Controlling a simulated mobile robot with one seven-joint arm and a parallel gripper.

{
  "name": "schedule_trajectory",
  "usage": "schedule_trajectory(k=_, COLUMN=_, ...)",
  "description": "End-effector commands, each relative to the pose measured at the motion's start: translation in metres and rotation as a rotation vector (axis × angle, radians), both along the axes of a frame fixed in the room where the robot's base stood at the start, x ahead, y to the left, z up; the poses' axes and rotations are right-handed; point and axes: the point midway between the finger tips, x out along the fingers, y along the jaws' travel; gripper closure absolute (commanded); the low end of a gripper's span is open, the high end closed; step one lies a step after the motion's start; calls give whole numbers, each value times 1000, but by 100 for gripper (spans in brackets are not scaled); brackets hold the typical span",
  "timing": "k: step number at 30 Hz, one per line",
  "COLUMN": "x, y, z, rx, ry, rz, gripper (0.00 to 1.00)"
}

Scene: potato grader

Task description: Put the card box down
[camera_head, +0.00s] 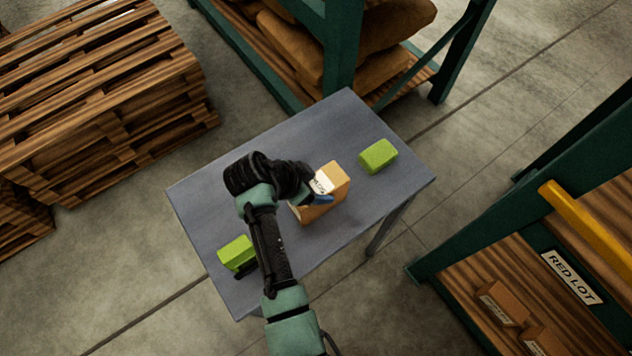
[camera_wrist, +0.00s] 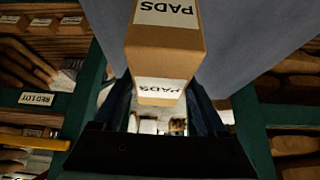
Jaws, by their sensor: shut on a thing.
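The card box (camera_head: 318,210) is tan with a white label and shows at the middle of the grey table (camera_head: 330,120) in the head view. My gripper (camera_head: 316,196) is shut on it, with its dark fingers along the box's sides. In the wrist view the box (camera_wrist: 165,50) reads PADS on two faces and lies between the fingers. I cannot tell whether its underside touches the tabletop or is slightly above it. My arm hides part of the table's front left.
A green block (camera_head: 378,156) lies on the table to the right of the box, and another green block (camera_head: 236,252) at the left. A RED LOT shelf (camera_head: 480,265) with small cartons stands at right, a sack rack (camera_head: 340,60) behind, pallets (camera_head: 100,95) at left. Tabletop behind the box is clear.

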Motion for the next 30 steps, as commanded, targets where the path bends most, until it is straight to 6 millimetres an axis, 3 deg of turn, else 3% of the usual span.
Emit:
schedule_trajectory(k=8, x=1, y=0, z=-3, rx=-1, ry=-2, rz=1, gripper=100)
schedule_trajectory(k=9, x=0, y=0, z=-2, rx=0, ry=-1, rz=1, gripper=20)
schedule_trajectory(k=12, x=0, y=0, z=-2, rx=0, ry=0, rz=0, gripper=2)
schedule_trajectory(k=23, x=0, y=2, z=3, rx=1, ry=-1, rz=2, gripper=0)
schedule_trajectory(k=30, x=-12, y=20, z=37, rx=1, ry=-5, rz=4, gripper=0)
